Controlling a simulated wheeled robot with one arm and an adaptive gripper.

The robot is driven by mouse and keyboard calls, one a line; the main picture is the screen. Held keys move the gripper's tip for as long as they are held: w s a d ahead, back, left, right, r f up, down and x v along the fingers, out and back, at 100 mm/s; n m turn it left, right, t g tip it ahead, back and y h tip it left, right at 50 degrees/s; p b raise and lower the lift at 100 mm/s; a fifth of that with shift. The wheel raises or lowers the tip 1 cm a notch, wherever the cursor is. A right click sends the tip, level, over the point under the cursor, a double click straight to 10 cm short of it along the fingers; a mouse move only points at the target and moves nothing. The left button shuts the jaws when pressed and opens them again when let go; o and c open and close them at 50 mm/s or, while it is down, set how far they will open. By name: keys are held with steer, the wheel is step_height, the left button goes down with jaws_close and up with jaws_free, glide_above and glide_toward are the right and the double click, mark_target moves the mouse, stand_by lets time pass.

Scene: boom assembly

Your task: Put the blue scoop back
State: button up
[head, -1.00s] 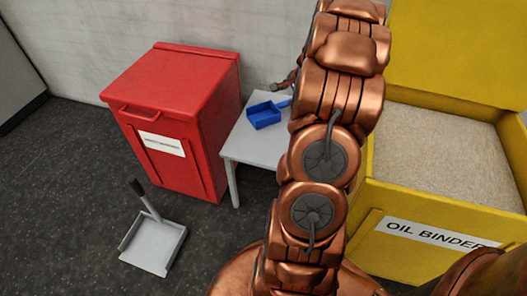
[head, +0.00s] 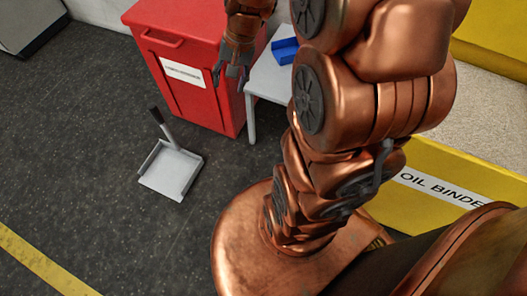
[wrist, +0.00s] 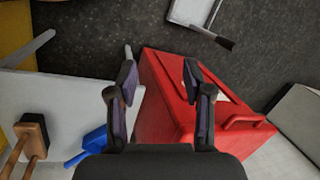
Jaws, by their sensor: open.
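The blue scoop (head: 285,50) lies on a small light-grey table (head: 268,82), partly hidden by my arm in the head view. In the wrist view the scoop (wrist: 92,142) shows at the lower left, partly behind the gripper body. My gripper (head: 231,78) is open and empty, apart from the scoop. It hangs in front of the red bin (head: 190,40), to the left of the scoop in the head view. In the wrist view my gripper (wrist: 158,82) has its fingers spread, with the table edge and red bin beyond them.
A grey dustpan (head: 171,170) with a black-handled stick stands on the floor. The yellow oil binder box (head: 425,150) with its granules is at the right. A brown wooden-handled brush (wrist: 32,135) lies on the table.

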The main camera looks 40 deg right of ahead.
steer(key=s+a+r+n+g+h, duration=0.1)
steer(key=s+a+n+g, duration=0.1)
steer(key=s, duration=0.9)
steer(key=s+a+r+n+g+h, duration=0.1)
steer(key=s+a+n, duration=0.4)
steer(key=s, duration=0.6)
steer(key=shift+s+r+n+g+h, duration=0.2)
steer(key=shift+n+g+h, duration=0.4)
steer(key=shift+g, duration=0.5)
steer(key=shift+a, duration=0.1)
step_height(320, 180, up, 33)
steer(key=w+t+p, duration=0.1)
steer(key=t+p, duration=0.1)
steer(key=p, duration=2.9)
steer(key=shift+w, duration=0.4)
steer(key=shift+f, duration=0.15)
